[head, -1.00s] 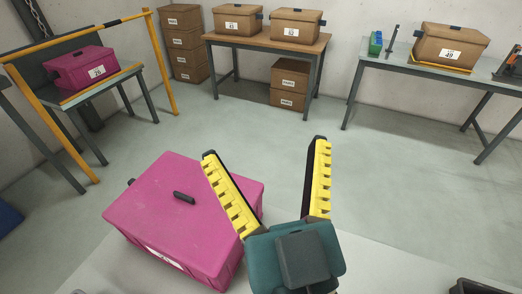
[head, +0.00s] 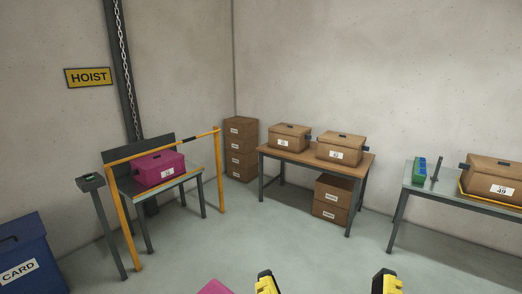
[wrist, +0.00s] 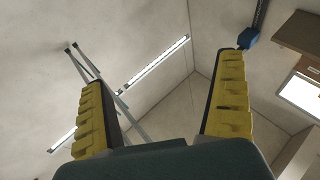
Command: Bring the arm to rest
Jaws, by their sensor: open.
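My gripper (head: 328,284) shows only its two yellow-padded fingertips at the bottom edge of the head view. In the wrist view my gripper (wrist: 160,100) is open, its fingers wide apart with nothing between them. The wrist camera looks up at the ceiling, with a lamp strip (wrist: 157,62) and wall corner behind the fingers. A magenta box (head: 214,287) just shows at the bottom edge of the head view, left of the fingers; most of it is out of frame.
A second magenta box (head: 158,168) sits on a bench behind a yellow rail (head: 168,143). Brown boxes (head: 340,149) stand on a wooden table at the back. A glass-topped table (head: 408,187) is at right, a blue card bin (head: 22,262) at lower left. The middle floor is clear.

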